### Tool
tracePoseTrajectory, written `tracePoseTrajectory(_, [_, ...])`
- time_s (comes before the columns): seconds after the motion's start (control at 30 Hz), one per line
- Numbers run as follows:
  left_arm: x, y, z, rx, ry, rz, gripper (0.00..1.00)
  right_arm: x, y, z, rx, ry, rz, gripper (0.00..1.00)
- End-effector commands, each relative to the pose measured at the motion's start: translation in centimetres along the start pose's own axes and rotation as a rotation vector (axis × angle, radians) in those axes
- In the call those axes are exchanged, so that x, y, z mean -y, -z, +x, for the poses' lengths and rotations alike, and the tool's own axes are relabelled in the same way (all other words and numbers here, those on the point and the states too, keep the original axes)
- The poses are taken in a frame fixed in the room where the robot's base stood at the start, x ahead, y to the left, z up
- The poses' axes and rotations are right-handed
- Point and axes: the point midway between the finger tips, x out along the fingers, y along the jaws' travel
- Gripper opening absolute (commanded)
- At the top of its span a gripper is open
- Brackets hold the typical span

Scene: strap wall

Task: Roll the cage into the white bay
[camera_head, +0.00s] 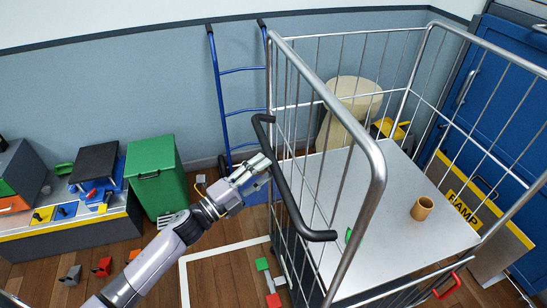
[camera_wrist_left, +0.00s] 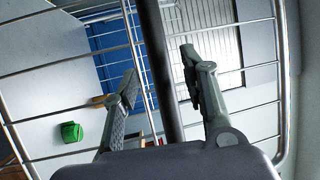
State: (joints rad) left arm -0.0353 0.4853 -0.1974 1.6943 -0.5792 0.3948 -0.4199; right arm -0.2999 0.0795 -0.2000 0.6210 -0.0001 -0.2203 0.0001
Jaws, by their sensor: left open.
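The cage (camera_head: 375,160) is a silver wire trolley with a pale shelf, filling the right half of the head view. A black handle bar (camera_head: 290,190) is on its left side and also crosses the left wrist view (camera_wrist_left: 160,60). My left gripper (camera_head: 262,168) is open at the upper part of this bar. In the left wrist view its fingers (camera_wrist_left: 160,78) stand on either side of the bar; contact cannot be told. The white bay (camera_head: 184,285) shows as a white outline on the floor, left of the cage. My right gripper is out of view.
A green bin (camera_head: 152,180) and a low bench (camera_head: 75,237) stand at the left wall. A blue hand truck (camera_head: 240,112) leans behind. A tan cup (camera_head: 422,208) stands on the shelf. Green (camera_head: 262,264) and red (camera_head: 273,300) pedals show low by the cage. A yellow RAMP board (camera_head: 468,203) stands right.

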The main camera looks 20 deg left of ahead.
Motion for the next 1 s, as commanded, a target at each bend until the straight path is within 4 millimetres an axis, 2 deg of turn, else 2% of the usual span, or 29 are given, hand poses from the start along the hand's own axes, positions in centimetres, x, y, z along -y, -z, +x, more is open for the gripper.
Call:
tracePoseTrajectory(0.1, [0.3,0.0,2.2,0.0,0.001,0.001,0.4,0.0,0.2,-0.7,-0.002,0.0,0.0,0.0])
tracePoseTrajectory(0.23, [0.1,0.0,3.6,0.001,0.0,-0.001,0.4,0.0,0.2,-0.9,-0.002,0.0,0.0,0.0])
tracePoseTrajectory(0.4, [0.0,0.0,4.3,0.0,-0.001,-0.001,0.4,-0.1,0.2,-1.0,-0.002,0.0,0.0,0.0])
tracePoseTrajectory(0.63, [-0.1,0.0,4.3,0.0,-0.001,-0.001,0.4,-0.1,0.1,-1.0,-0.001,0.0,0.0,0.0])
tracePoseTrajectory(1.0, [-0.1,0.0,4.3,0.0,-0.001,0.0,0.16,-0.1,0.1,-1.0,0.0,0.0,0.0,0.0])
